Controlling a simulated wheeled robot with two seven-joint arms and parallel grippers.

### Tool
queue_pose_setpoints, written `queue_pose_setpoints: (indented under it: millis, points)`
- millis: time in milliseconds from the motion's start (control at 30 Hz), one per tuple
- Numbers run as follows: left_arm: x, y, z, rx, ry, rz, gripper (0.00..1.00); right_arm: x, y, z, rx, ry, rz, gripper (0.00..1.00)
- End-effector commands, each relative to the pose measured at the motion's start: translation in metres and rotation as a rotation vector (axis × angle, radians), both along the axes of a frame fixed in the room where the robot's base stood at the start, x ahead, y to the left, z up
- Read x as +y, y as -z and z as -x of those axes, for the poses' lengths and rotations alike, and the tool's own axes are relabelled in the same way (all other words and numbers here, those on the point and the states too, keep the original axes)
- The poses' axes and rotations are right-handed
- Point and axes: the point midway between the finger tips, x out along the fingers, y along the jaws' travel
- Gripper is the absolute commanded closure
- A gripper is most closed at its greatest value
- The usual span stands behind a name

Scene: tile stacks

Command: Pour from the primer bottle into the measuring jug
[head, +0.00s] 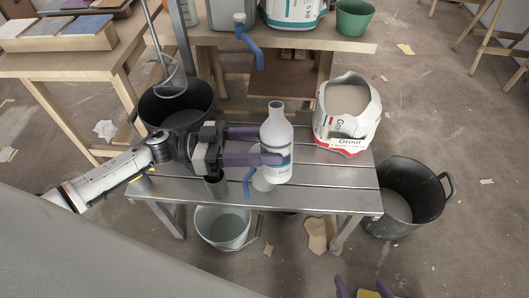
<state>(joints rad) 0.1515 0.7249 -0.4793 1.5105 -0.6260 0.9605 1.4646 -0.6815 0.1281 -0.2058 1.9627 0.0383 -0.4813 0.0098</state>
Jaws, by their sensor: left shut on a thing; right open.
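The white primer bottle (277,136) is in the middle of the head view, over the slatted metal bench, with its neck up and looking about upright. My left gripper (262,146) comes in from the left and is shut on it, with purple fingers along its body. A pale jug with a blue handle (248,181), likely the measuring jug, is on the bench just below and left of the bottle. The bottle and my gripper hide much of the jug, and its contents cannot be made out. My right gripper (362,290) is open and empty at the bottom edge, its fingers partly cut off.
A grout bag (347,112) stands at the bench's right end. A black bucket (177,108) with a mixing whisk is at the left; a dark cup (216,187) is near my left gripper. Another black bucket (408,190) is on the floor. The bench's right front (335,195) is clear.

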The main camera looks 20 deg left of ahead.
Motion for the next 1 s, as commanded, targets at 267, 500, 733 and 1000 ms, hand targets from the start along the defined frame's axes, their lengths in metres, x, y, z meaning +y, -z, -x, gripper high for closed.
queue_pose_setpoints:
  millis: [267,500,733,1000]
  points:
    - [0.000,0.017,-0.001,-0.150,-0.001,-0.095,0.86,0.001,0.006,0.000,-0.002,-0.003,0.002,0.27]
    - [0.000,-0.006,-0.001,-0.172,0.000,-0.108,0.86,0.004,-0.020,0.001,0.000,-0.009,0.000,0.27]
    - [0.000,-0.034,-0.001,-0.169,0.000,-0.107,0.86,0.004,-0.051,0.000,-0.003,-0.008,-0.002,0.27]
    - [0.000,-0.032,-0.001,-0.169,-0.001,-0.107,0.86,0.004,-0.048,0.001,-0.001,-0.008,-0.002,0.27]
